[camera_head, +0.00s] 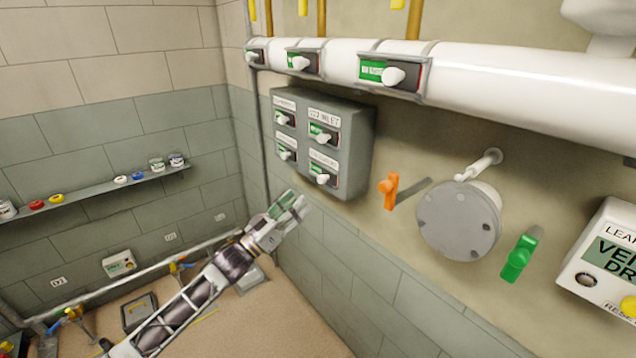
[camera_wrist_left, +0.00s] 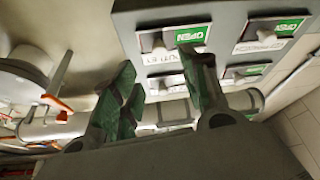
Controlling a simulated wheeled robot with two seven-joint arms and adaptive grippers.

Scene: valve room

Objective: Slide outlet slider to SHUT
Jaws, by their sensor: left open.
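A grey panel box (camera_head: 362,140) on the wall carries several sliders with white knobs and green fields. The lower right one in the head view, the outlet slider (camera_head: 321,179), has a green field beside its knob. In the left wrist view the panel is upside down; this slider (camera_wrist_left: 158,46) shows OPEN, above a label ending in "UTLET". My left gripper (camera_head: 291,205) is open and empty, just below and left of the slider in the head view. In the left wrist view its fingers (camera_wrist_left: 165,88) are spread below the panel, apart from the knob. My right gripper is not in view.
An orange handle (camera_head: 390,190), a round grey flange (camera_head: 458,222) and a green handle (camera_head: 520,258) stick out right of the panel. A white pipe (camera_head: 500,85) with more sliders runs above. A leak box (camera_head: 605,260) is far right. A shelf (camera_head: 100,190) with jars is left.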

